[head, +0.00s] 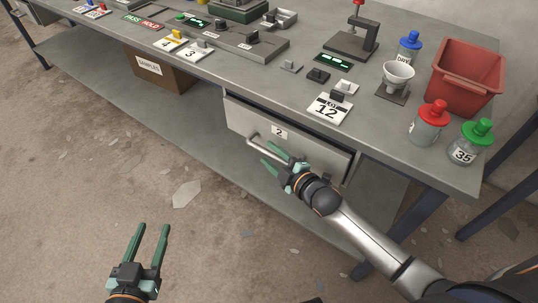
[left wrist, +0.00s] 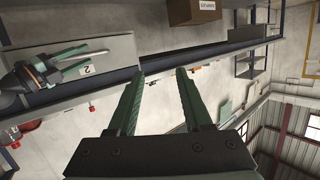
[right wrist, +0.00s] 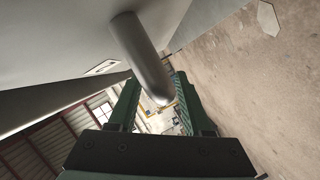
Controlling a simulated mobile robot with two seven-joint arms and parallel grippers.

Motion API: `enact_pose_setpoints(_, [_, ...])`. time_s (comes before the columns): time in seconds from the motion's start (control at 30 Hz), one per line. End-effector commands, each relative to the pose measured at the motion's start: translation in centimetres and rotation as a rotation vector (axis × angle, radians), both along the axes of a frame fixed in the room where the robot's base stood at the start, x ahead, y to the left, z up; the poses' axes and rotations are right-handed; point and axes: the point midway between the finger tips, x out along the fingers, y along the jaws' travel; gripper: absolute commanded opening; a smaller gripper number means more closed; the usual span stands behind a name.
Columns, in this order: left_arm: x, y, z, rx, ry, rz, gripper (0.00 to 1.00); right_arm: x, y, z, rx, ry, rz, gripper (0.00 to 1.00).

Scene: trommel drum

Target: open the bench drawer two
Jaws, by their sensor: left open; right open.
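Drawer two (head: 312,145) is a grey front under the bench top with a "2" label (head: 279,132) and a horizontal metal bar handle (head: 264,146). It looks shut or nearly so; I cannot tell exactly. My right gripper (head: 272,158) is open at the handle's bar. In the right wrist view the handle (right wrist: 146,60) reaches down between the two open green fingers (right wrist: 155,100). I cannot tell whether they touch it. My left gripper (head: 150,230) is open and empty, low over the floor at the front left. The left wrist view also shows the drawer's "2" label (left wrist: 86,70).
The bench top (head: 300,85) holds a red bin (head: 466,75), a red-capped jar (head: 428,122), a green-capped jar (head: 471,140) and a "12" card (head: 329,108). A cardboard box (head: 160,72) stands on the lower shelf. The floor before the drawer is clear apart from flat debris.

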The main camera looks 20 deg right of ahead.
Motion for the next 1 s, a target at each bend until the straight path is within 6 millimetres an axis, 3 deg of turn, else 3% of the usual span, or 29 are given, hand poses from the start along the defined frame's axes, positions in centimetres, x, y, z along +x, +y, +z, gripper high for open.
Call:
enact_pose_setpoints(0.2, [0.5, 0.0, 1.7, 0.001, -0.074, -0.006, 0.50, 1.0, 0.4, -0.2, 0.001, 0.000, 0.000, 0.50])
enact_pose_setpoints(0.5, [0.5, 0.0, 1.9, 0.001, -0.081, -0.007, 0.50, 1.1, 0.4, -0.2, 0.001, 0.000, 0.001, 0.50])
enact_pose_setpoints(0.93, [0.5, 0.0, 1.9, 0.001, -0.081, -0.006, 0.50, 1.0, 0.4, -0.2, 0.001, 0.000, 0.000, 0.01])
enact_pose_setpoints(1.0, [0.5, 0.0, 1.9, 0.002, -0.080, -0.006, 0.50, 1.0, 0.4, -0.2, 0.001, 0.000, 0.000, 0.00])
